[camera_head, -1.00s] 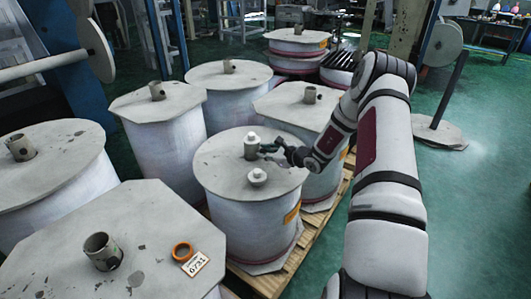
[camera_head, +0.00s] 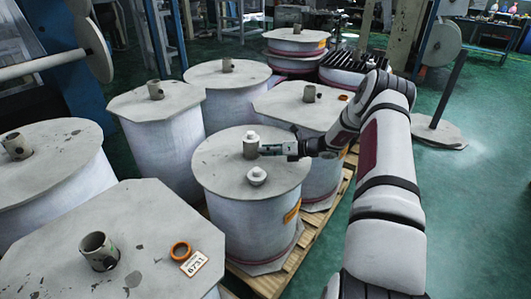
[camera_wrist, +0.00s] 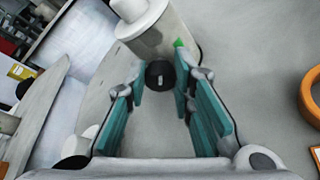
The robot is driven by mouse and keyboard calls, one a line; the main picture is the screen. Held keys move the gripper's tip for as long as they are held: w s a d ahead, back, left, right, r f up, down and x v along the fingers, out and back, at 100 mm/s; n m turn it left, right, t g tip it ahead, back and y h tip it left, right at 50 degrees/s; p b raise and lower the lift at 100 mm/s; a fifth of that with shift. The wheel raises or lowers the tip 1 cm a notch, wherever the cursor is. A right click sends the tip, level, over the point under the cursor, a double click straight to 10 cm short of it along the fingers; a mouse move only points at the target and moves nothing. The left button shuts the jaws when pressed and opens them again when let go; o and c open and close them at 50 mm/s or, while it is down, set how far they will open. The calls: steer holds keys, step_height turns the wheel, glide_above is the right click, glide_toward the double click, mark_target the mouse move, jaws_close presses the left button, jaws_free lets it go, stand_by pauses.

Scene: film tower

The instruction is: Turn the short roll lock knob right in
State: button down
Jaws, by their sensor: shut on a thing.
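The lock knob (camera_wrist: 160,76) is a small dark round knob with a pale mark on its face. It is on the side of a grey core (camera_wrist: 166,40), which bears a white stepped cap (camera_wrist: 140,10). The core (camera_head: 250,151) stands upright on the near middle roll (camera_head: 222,172). My gripper (camera_head: 262,150) reaches in from the right, beside the core. In the wrist view my gripper's teal fingers (camera_wrist: 160,82) are on either side of the knob, shut on it. In the head view the knob is hidden by the fingers.
A loose white cap (camera_head: 257,176) lies on the same roll's top, in front of the core. Other rolls with upright cores stand close around. An orange ring (camera_head: 181,251) and a number tag (camera_head: 194,264) lie on the near left roll.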

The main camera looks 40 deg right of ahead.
steer(key=m+b, duration=0.1)
steer(key=m+y+b, duration=0.1)
steer(key=m+y, duration=0.1)
steer(key=m, duration=0.1)
steer(key=shift+w+d+f+b, duration=0.1)
steer(key=shift+d+f+b, duration=0.2)
steer(key=shift+b, duration=0.1)
steer(key=shift+m+t+y+b, duration=0.5)
steer(key=shift+m+y+b, duration=0.4)
steer(key=shift+m, duration=0.8)
steer(key=c, duration=1.4)
jaws_free()
